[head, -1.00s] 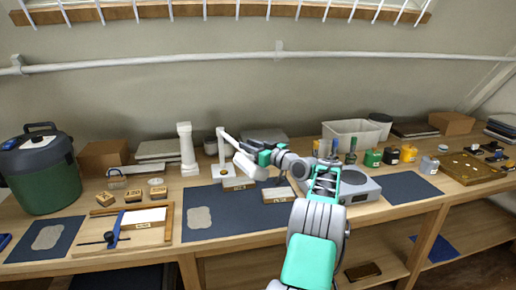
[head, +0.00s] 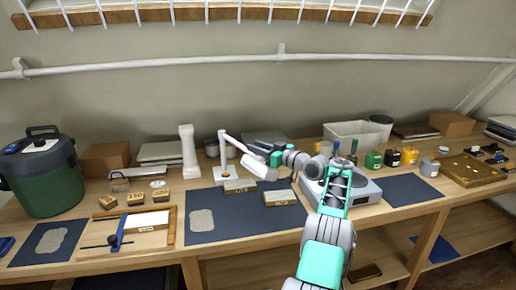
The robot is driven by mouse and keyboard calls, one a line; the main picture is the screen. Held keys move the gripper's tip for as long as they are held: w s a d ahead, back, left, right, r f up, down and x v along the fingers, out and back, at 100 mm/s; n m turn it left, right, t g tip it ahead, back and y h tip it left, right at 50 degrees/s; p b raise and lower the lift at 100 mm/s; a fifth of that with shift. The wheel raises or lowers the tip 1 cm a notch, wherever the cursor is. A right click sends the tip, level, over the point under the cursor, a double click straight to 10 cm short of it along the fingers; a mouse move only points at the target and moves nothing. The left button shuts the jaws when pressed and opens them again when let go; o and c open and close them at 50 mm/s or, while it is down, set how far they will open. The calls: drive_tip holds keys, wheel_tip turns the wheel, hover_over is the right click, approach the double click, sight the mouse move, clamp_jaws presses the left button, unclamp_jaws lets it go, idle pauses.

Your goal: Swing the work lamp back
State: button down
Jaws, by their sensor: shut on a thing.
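The white work lamp (head: 222,158) stands at the back edge of the dark blue mat (head: 235,212), left of the bench's middle. Its jointed arm reaches right and down to a white cylindrical lamp head (head: 259,167) above the mat. My gripper (head: 273,159) comes in from the right and is shut on the lamp head near its right end. The fingertips are small, so the exact contact is hard to see.
Two small labelled blocks (head: 280,198) sit on the mat below the lamp head. A grey scale-like device (head: 367,193) stands close to my arm. A white column (head: 188,152) stands left of the lamp. The mat's front is mostly clear.

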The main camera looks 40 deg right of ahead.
drive_tip(key=c, duration=1.3)
unclamp_jaws()
drive_tip(key=shift+w+r, duration=0.1)
drive_tip(key=shift+w, duration=0.05)
drive_tip(key=shift+o, duration=1)
drive_tip(key=s, duration=0.2)
drive_tip(key=s+d+b, duration=0.1)
drive_tip(key=s, duration=0.2)
drive_tip(key=s+b, duration=0.1)
drive_tip(key=s, duration=0.2)
drive_tip(key=shift+d, duration=0.15)
